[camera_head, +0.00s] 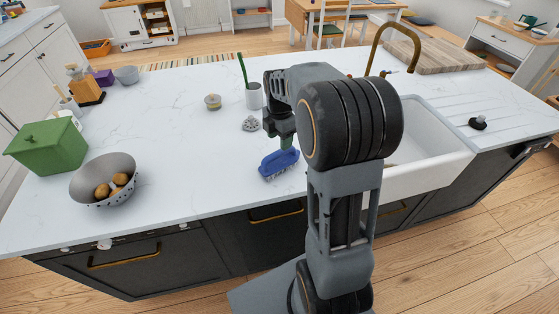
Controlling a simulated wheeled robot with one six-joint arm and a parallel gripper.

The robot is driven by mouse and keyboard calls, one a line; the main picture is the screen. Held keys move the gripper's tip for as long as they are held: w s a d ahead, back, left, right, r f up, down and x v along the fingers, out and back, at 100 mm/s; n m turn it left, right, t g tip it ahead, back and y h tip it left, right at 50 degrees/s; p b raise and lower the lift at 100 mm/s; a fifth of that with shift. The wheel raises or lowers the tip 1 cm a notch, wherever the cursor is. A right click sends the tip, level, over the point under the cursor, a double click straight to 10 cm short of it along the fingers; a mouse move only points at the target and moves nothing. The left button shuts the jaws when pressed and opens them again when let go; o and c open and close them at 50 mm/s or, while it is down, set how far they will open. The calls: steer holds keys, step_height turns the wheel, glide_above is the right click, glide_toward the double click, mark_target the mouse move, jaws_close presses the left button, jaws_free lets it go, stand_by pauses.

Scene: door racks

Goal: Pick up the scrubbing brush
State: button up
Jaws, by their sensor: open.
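A blue scrubbing brush (275,166) lies on the white marble countertop (175,165), near the front edge and left of the sink. My gripper (285,141) points down right above the brush, with its fingertips at or very near the top of it. My gripper is open; the fingertips are small and partly dark, so contact with the brush cannot be told. My arm hides the counter to the right of the brush.
A white sink (430,150) with a brass tap (393,27) lies right, partly behind my arm. A metal bowl with potatoes (103,180) and a green box (46,147) stand left. A cup (254,97) and a drain strainer (250,124) are behind the brush. The counter left of the brush is clear.

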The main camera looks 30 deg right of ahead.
mark_target(280, 153)
steer(key=shift+s+f+p, duration=0.15)
steer(key=shift+f+p, duration=0.5)
steer(key=shift+f, duration=2.75)
steer(key=shift+c, duration=0.2)
steer(key=c, duration=1)
